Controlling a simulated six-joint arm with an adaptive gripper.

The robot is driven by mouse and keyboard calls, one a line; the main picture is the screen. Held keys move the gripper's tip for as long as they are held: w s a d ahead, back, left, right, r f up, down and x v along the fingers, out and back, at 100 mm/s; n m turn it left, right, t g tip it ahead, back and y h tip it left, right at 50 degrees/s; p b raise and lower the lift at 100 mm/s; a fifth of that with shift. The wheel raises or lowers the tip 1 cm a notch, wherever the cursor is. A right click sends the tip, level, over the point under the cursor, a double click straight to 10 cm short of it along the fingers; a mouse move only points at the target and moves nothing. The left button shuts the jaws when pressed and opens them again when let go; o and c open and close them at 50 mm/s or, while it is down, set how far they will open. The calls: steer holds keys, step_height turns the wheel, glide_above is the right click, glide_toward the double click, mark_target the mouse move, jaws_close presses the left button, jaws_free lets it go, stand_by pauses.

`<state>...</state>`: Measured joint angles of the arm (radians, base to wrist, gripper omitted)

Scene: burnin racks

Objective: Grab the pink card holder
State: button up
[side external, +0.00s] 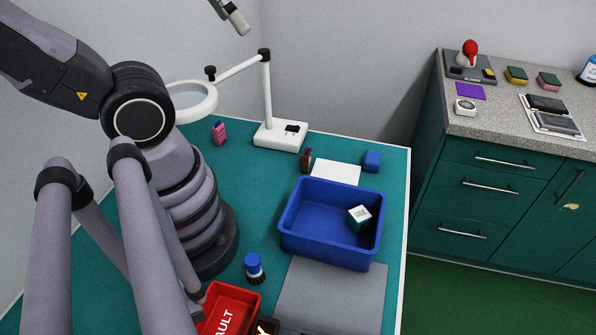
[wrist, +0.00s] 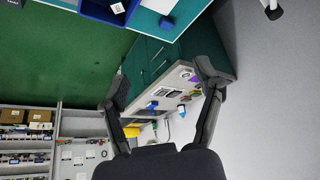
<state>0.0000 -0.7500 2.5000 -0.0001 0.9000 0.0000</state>
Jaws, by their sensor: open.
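A small pink block-like thing with darker markings, which looks like the pink card holder (side external: 219,132), stands on the teal table near the back left, below the magnifier ring. I cannot make it out in the wrist view. My gripper (wrist: 162,82) is open and empty in the wrist view, its two dark fingers spread wide, with the counter beyond them. It is far from the pink holder and touches nothing that I can see. I cannot clearly identify its fingers in the side external view.
A white magnifier lamp (side external: 280,136) stands right of the pink holder, its ring (side external: 191,103) overhanging nearby. A blue bin (side external: 332,253) holds a white-topped cube. A red tray (side external: 233,300) and blue-topped brush (side external: 254,268) are in front. The counter (side external: 500,120) stands right.

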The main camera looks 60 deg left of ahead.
steer(key=w+a+f+g+y, duration=0.4)
steer(key=w+a+f+g, duration=0.2)
steer(key=w+a+f, duration=0.15)
steer(key=m+g+y, duration=0.5)
steer(key=m+g, duration=0.1)
steer(key=g, duration=0.1)
glide_toward(221, 127)
steer(key=f+m, duration=0.1)
steer(key=s+a+f+m+y, duration=0.1)
steer(key=m, duration=0.1)
steer(key=f+m, duration=0.1)
steer(key=shift+s+a+f+g+y, duration=0.1)
steer(key=shift+s+a+g+y, duration=0.2)
steer(key=shift+a+g, duration=0.1)
steer(key=shift+m, duration=0.3)
steer(key=x, duration=0.7)
steer(key=shift+s+a, duration=0.25)
steer(key=c, duration=1)
steer(key=shift+c, duration=0.2)
